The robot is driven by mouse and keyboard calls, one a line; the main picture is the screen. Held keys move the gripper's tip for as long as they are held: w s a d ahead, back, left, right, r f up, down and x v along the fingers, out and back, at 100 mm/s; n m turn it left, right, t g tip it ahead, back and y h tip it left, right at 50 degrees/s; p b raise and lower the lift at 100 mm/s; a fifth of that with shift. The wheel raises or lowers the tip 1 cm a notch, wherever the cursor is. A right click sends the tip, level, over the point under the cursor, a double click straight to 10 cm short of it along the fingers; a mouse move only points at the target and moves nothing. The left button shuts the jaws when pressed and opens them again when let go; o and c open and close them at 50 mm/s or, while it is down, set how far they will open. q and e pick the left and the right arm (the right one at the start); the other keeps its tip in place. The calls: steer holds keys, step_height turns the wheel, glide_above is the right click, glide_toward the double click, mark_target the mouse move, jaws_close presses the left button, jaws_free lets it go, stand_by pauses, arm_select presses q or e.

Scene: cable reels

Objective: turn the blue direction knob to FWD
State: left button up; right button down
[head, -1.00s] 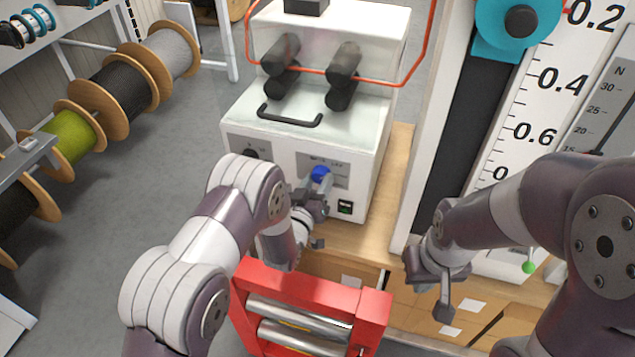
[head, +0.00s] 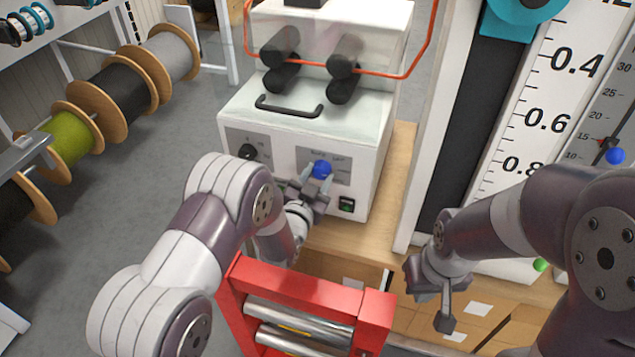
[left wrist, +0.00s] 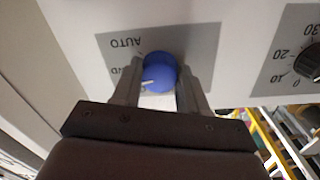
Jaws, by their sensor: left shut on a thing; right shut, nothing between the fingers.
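The blue direction knob (head: 321,169) is on the front panel of the white machine (head: 300,130). My left gripper (head: 315,181) reaches it from below. In the left wrist view, the blue knob (left wrist: 160,70) sits between the two fingers of my left gripper (left wrist: 160,82), which is shut on it. The panel appears upside down there. The knob's white pointer mark faces lower left, towards a label partly hidden by a finger; the AUTO label is at upper left. My right gripper (head: 445,308) is shut and empty, right of the red roller frame.
A black dial (head: 247,152) and a black-green switch (head: 346,204) flank the knob on the panel. The red roller frame (head: 290,288) stands close below my left gripper. A tall white scale (head: 545,115) stands to the right. Cable reels (head: 118,88) are at the left.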

arm_select(q)
steer(key=shift+m+b, duration=0.4)
steer(key=shift+m, duration=0.4)
steer(key=o, duration=1.1)
steer(key=shift+c, duration=0.2)
steer(key=b+v, duration=0.2)
steer(key=v, duration=1)
steer(key=shift+s+r, duration=0.15)
steer(key=shift+s, duration=0.2)
